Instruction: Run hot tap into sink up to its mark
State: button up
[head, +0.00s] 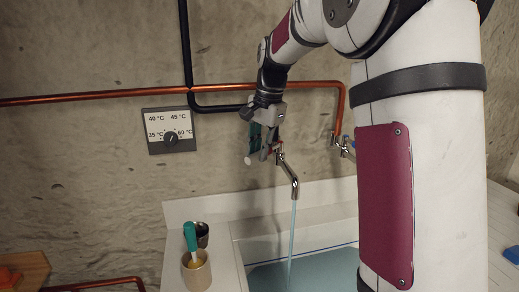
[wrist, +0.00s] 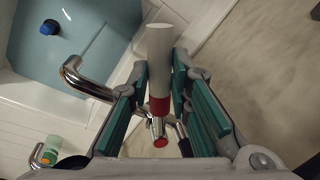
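The hot tap's chrome spout (head: 291,175) hangs over the sink and a thin stream of water (head: 292,240) runs from it. The spout also shows in the wrist view (wrist: 82,78). The lever's white tip (head: 248,160) sticks out left of my gripper (head: 264,145) in the head view. The sink holds bluish water (head: 315,274). A dark blue mark line (head: 320,250) runs along its wall just above the water surface.
A temperature dial (head: 170,137) is on the wall at left. A cup with a green-handled brush (head: 197,272) and a dark metal cup (head: 202,235) stand on the left ledge. A blue object (wrist: 48,27) shows in the sink. A copper pipe (head: 100,95) crosses the wall.

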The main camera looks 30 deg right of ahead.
grip_shut()
jog(key=shift+w+a+m, duration=0.1)
jog(key=shift+w+m, duration=0.15)
jog(key=shift+m, duration=0.05)
jog(key=o, duration=0.8)
grip_release()
jog(key=shift+r, duration=0.1)
jog(key=r, duration=0.4)
jog(key=s+r, duration=0.1)
jog(key=r, duration=0.2)
jog(key=s+r, duration=0.1)
jog(key=r, duration=0.3)
jog(key=shift+s+d+r, duration=0.15)
jog(key=shift+d+r, duration=0.15)
jog(key=shift+d, duration=0.1)
